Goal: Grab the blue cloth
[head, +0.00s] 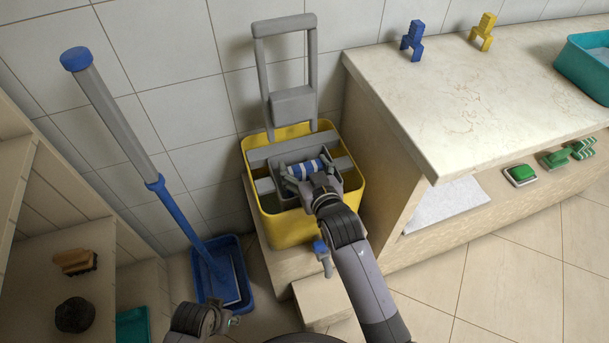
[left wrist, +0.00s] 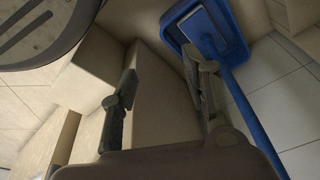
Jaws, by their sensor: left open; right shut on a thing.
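The blue cloth (head: 307,169), with a pale band, shows as a small roll in the head view. It sits at the wringer of the yellow mop bucket (head: 262,215). My right gripper (head: 310,174) reaches over the bucket and is shut on the cloth, with its fingers at either side of the roll. The gripper hides part of it. My left gripper (left wrist: 160,82) is open and empty in the left wrist view, above a beige block-like surface. The cloth is not in the left wrist view.
A blue mop (head: 132,130) leans from a blue tray (head: 243,290) left of the bucket. A pale counter (head: 470,90) stands at right, with blue (head: 413,42) and yellow (head: 483,32) items and a teal basin (head: 578,72).

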